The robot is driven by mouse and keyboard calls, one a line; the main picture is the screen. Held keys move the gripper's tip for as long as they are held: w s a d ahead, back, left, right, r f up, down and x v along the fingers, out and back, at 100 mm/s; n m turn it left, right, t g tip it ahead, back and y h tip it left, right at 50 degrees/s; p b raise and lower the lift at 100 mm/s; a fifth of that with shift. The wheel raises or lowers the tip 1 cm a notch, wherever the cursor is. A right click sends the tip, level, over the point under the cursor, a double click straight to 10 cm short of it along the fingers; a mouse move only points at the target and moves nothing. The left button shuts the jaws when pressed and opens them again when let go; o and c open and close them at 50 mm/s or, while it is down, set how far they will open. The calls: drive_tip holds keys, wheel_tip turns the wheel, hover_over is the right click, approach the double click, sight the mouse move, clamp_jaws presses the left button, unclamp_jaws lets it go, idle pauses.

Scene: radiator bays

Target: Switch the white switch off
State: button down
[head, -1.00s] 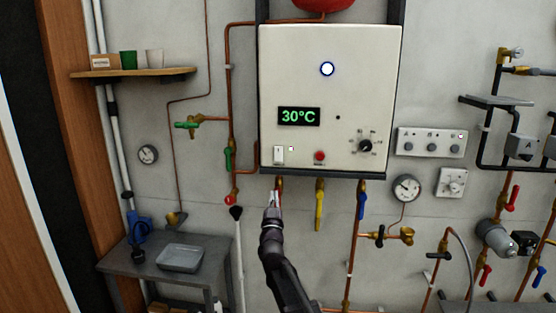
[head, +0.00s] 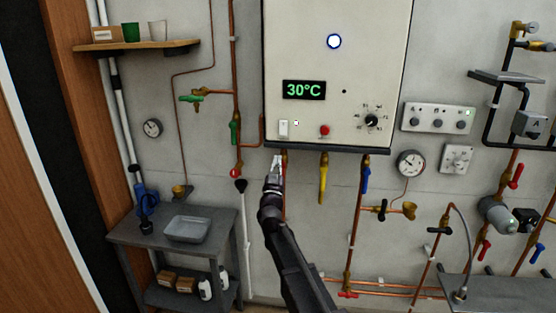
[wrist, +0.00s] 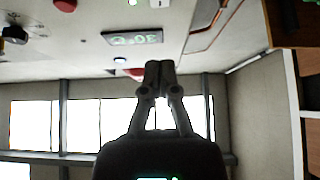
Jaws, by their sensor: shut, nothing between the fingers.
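The white switch (head: 284,128) is a small upright rocker on the lower left of the cream boiler panel (head: 369,60), below the green 30°C display (head: 304,90). A small pale light (head: 296,123) sits just right of it. My gripper (head: 277,160) is shut and empty, a little below the switch and the panel's bottom edge in the head view, apart from the switch. In the wrist view the shut fingers (wrist: 159,66) point towards the panel, which appears upside down; the switch (wrist: 159,3) is at the top edge, partly cut off.
A red button (head: 325,131) and a black dial (head: 371,121) sit right of the switch. Below the panel hang a yellow-handled valve (head: 323,180) and a blue-handled valve (head: 366,178). Copper pipes run on the left. A grey table (head: 132,231) stands lower left.

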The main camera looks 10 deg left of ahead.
sight(283, 129)
drive_tip(key=p+x, duration=0.1)
drive_tip(key=x, duration=0.2)
drive_tip(key=f+p+x, duration=0.1)
drive_tip(key=x, duration=0.2)
drive_tip(key=w+p+x, duration=0.1)
drive_tip(key=p+x, duration=0.1)
drive_tip(key=x, duration=0.2)
drive_tip(key=shift+f, duration=0.1)
drive_tip(key=shift+w+f, duration=0.15)
drive_tip(key=shift+w, duration=0.75)
